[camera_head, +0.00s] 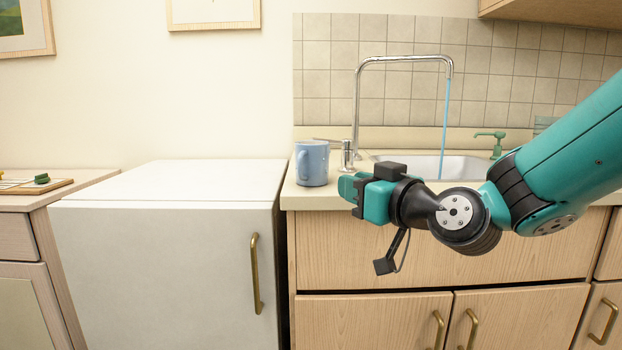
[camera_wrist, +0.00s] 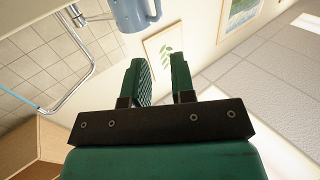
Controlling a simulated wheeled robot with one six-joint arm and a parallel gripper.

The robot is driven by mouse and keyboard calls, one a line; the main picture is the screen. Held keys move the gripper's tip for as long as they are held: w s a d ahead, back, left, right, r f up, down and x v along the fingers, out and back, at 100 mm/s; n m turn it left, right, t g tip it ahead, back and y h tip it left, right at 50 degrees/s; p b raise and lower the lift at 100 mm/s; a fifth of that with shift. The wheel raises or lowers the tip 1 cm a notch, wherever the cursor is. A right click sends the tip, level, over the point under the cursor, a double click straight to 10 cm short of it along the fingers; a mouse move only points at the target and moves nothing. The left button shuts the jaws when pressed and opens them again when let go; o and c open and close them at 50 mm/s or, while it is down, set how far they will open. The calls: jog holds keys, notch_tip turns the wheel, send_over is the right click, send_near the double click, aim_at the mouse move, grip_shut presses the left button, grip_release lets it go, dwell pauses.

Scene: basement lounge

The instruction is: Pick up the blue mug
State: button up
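The blue mug (camera_head: 312,163) stands upright on the counter, left of the sink, with its handle toward the left. It also shows at the top edge of the wrist view (camera_wrist: 131,13), partly cut off. My gripper (camera_head: 347,187) is in front of the counter edge, a little right of the mug and slightly lower in the picture. In the wrist view my two green fingers (camera_wrist: 161,76) are apart with nothing between them, so it is open and empty. The mug is beyond the fingertips and not touched.
The tall chrome faucet (camera_head: 357,110) stands just right of the mug, with blue water running into the sink (camera_head: 415,165). A white fridge (camera_head: 180,190) with a clear top is on the left. A tiled wall (camera_head: 400,100) is behind.

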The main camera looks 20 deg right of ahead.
jog(key=w+p, duration=0.1)
jog(key=p, duration=1.1)
send_near(300, 169)
jog(key=x, duration=0.2)
jog(key=r+x, duration=0.1)
jog(key=x, duration=0.1)
jog(key=shift+w, duration=0.25)
jog(key=shift+w+a+f, duration=0.15)
jog(key=shift+w+f, duration=0.05)
jog(key=shift+w, duration=0.25)
jog(key=p+x, duration=0.3)
jog(key=x, duration=0.1)
jog(key=shift+w+f+p, duration=0.15)
jog(key=shift+p, duration=0.15)
jog(key=shift+w+f, duration=0.2)
jog(key=shift+w, duration=0.25)
grip_shut()
